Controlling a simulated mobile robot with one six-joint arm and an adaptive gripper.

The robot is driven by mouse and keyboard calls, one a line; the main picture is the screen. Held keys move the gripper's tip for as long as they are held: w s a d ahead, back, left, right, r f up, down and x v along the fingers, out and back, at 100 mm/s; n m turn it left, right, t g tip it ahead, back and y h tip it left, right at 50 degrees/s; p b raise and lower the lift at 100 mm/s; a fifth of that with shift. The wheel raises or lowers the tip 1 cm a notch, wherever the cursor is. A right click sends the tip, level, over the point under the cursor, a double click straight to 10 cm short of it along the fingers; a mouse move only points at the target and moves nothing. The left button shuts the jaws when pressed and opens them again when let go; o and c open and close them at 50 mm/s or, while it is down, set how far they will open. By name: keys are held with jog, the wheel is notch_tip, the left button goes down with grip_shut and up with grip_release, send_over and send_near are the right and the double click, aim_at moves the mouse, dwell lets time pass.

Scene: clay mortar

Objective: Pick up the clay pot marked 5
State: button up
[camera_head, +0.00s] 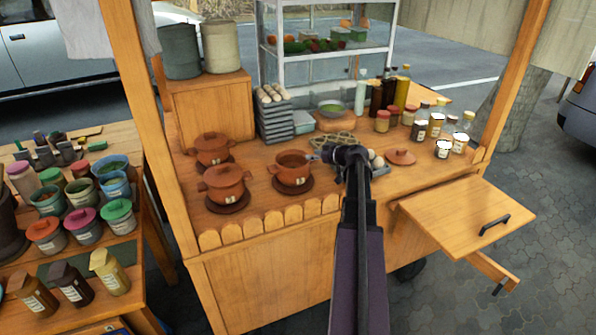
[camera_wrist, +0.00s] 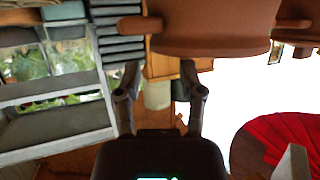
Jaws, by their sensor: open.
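Three brown clay pots stand on dark saucers on the cart's counter in the head view: a lidded back pot (camera_head: 212,152), a lidded front left pot (camera_head: 224,184) and an open pot (camera_head: 292,172) to their right. Each has a small pale mark, too small to read, so I cannot tell which is 5. My gripper (camera_head: 322,153) is at the right side of the open pot's rim. In the wrist view my gripper (camera_wrist: 160,90) has spread fingers with nothing between them. A clay pot with side handles (camera_wrist: 212,28) fills the top, just beyond the fingertips.
A loose clay lid (camera_head: 400,157) lies right of my arm. Egg trays (camera_head: 275,117) and a glass case (camera_head: 325,55) stand behind. Bottles and jars (camera_head: 390,100) crowd the back right. A scalloped wooden edging (camera_head: 270,220) runs along the counter's front left. The pull-out board (camera_head: 465,215) is bare.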

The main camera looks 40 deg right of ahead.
jog(key=shift+d+b+x, duration=0.2)
jog(key=shift+b+x, duration=0.95)
jog(key=shift+x, duration=1.45)
jog(key=shift+f, duration=0.1)
grip_shut()
